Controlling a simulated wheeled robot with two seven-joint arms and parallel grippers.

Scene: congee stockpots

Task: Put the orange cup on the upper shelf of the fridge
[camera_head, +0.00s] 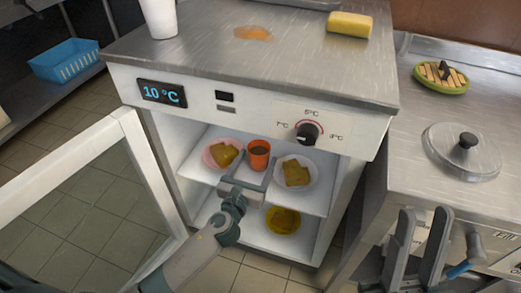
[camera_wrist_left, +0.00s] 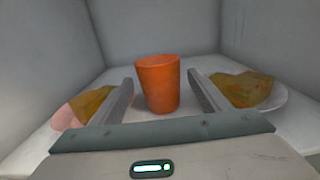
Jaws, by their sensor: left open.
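The orange cup (camera_head: 259,154) stands upright on the upper shelf (camera_head: 262,192) of the open fridge, between two plates of food. In the left wrist view the orange cup (camera_wrist_left: 158,84) stands between and just beyond the fingertips. My left gripper (camera_head: 247,172) reaches into the fridge at the upper shelf; its jaws are open, with a finger on each side of the cup's near side. In the left wrist view my left gripper (camera_wrist_left: 158,100) holds nothing. My right gripper (camera_head: 420,245) is at the lower right in front of the counter, fingers apart and empty.
A pink plate (camera_head: 214,164) with food is left of the cup, and a white plate (camera_head: 308,179) with food is right. A yellow plate (camera_head: 283,220) lies on the lower shelf. The fridge's glass door (camera_head: 135,130) is swung open on the left.

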